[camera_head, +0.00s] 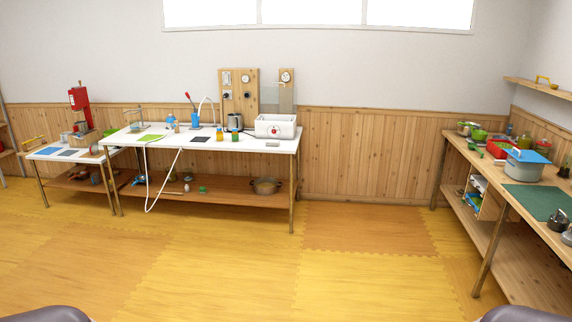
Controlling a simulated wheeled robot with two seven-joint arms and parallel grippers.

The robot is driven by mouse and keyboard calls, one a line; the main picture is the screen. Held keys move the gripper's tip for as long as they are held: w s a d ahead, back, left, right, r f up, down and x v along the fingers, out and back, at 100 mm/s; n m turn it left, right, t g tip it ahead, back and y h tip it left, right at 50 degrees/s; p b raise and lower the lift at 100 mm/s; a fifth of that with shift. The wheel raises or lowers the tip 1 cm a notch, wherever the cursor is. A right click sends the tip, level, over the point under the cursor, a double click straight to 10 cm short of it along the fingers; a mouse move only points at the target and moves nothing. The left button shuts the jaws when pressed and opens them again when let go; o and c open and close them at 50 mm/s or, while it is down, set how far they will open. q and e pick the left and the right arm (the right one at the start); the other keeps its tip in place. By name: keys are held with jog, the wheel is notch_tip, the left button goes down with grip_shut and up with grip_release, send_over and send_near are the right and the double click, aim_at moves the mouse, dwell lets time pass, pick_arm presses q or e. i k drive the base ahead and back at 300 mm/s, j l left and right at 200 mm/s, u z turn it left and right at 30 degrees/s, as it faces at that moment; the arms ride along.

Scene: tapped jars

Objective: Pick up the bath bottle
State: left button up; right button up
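I cannot tell for certain which thing is the bath bottle. On the white-topped table across the room stand a small blue and white item (171,123) and a blue bottle-like item (195,120) with a red part above it. Two small jars, one orange and blue (220,134) and one green and orange (235,135), stand near the front edge. All are too small to make out well. Neither gripper is in view; only dark rounded parts of mine show at the bottom corners.
A low table with a red machine (79,105) stands left. A wooden workbench with a blue-lidded pot (524,171) stands right. The yellow-orange mat floor (250,255) between is clear.

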aim_at(219, 135)
jog(key=i, duration=2.75)
jog(key=i+l+u, duration=0.1)
jog(key=i+u, duration=0.15)
jog(key=i, duration=0.2)
jog(key=i+l+u, duration=0.25)
jog(key=i, duration=0.15)
jog(key=i+l+u, duration=0.25)
jog(key=i, duration=0.2)
